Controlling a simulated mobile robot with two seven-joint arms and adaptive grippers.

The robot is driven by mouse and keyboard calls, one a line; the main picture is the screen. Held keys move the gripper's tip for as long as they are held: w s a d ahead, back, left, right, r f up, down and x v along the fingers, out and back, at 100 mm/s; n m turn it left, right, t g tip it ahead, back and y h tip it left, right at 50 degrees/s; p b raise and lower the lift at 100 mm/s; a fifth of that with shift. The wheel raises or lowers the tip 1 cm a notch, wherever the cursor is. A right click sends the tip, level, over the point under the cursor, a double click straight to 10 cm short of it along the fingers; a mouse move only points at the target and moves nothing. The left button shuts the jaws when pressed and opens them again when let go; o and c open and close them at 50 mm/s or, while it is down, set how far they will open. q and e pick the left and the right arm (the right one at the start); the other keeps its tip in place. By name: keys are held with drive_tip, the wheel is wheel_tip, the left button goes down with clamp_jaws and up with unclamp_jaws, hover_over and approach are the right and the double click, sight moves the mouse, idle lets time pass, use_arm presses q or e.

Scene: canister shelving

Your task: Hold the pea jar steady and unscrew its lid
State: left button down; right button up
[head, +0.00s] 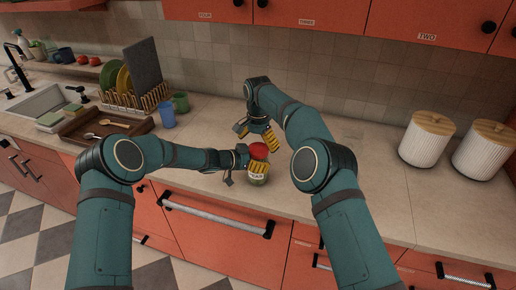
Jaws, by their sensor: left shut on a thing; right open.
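The pea jar (258,174) stands upright near the front edge of the counter, below the middle of the head view. Its red lid (259,150) is on top, and a pale label shows on its front. My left gripper (244,168) comes in from the left and is shut on the jar, its fingers partly hidden behind and beside it. My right gripper (260,138) is above and behind the lid, pointing down, with its yellow-padded fingers open. The view does not show clearly whether they touch the lid.
Two white ribbed canisters (427,141) with wooden lids stand at the right. A dish rack (135,99), a blue cup (167,116), a green cup (181,101) and a wooden tray (78,130) are at the left. The counter right of the jar is clear. Red cupboards (330,22) hang above.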

wheel_tip(320, 180, up, 2)
drive_tip(key=m, duration=0.1)
drive_tip(key=r+m, duration=0.1)
drive_tip(key=m, duration=0.3)
drive_tip(key=shift+r, duration=0.35)
drive_tip(key=m, duration=0.1)
drive_tip(key=r+m, duration=0.1)
drive_tip(key=m, duration=0.3)
drive_tip(key=shift+r, duration=0.3)
drive_tip(key=shift+f, duration=3.95)
drive_tip(key=shift+c, duration=0.2)
drive_tip(key=c, duration=1.2)
drive_tip(key=n, duration=0.5)
drive_tip(key=shift+n, duration=0.3)
drive_tip(key=shift+c, duration=0.2)
drive_tip(key=n, duration=0.4)
drive_tip(key=shift+n, duration=0.3)
